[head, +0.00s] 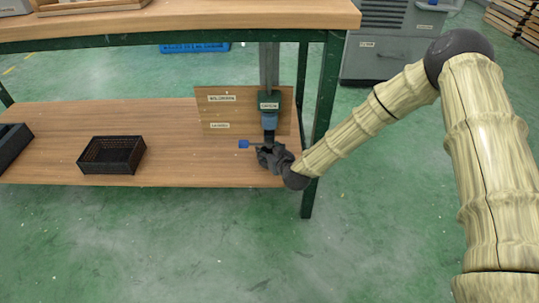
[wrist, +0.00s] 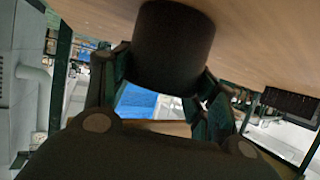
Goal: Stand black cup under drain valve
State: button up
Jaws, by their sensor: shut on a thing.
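The drain valve (head: 269,119) hangs at the lower end of a grey vertical pipe, in front of an upright wooden board. A small blue handle (head: 243,144) sticks out to its left, low down. My gripper (head: 268,152) is directly below the valve, just above the lower shelf. In the wrist view the black cup (wrist: 172,48) is between my two fingers, and they are shut on it. In the head view the dark cup can hardly be told from the dark gripper and valve end. Whether the cup touches the shelf is unclear.
The lower wooden shelf (head: 178,167) carries a black mesh basket (head: 112,154) left of the valve and another dark bin (head: 10,145) at the far left. The labelled board (head: 225,108) stands behind the valve. A green table leg (head: 317,120) is close on the right.

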jog(key=o, duration=1.1)
jog(key=shift+r, duration=0.1)
jog(key=shift+s+d+r+p, duration=0.1)
jog(key=shift+s+r+p, duration=0.1)
jog(key=shift+s+p, duration=0.1)
jog(key=p+v, duration=0.5)
jog(key=v, duration=0.6)
jog(key=s+d+f+m+g+h, duration=0.1)
jog(key=s+d+f+g, duration=0.2)
jog(key=s+f, duration=0.5)
jog(key=s+d+f+m+g+h, duration=0.1)
jog(key=s+d+f+g, duration=0.3)
jog(key=s, duration=0.6)
jog(key=s+d+f+m+g+h, duration=0.1)
jog(key=s+d, duration=0.4)
jog(key=s, duration=0.7)
jog(key=s+d+f+m+g+h, duration=0.2)
jog(key=s+d+f+g, duration=0.2)
jog(key=s, duration=0.7)
jog(key=d, duration=0.2)
jog(key=shift+s+d+f, duration=0.3)
jog(key=shift+s+f, duration=0.05)
jog(key=shift+f, duration=0.05)
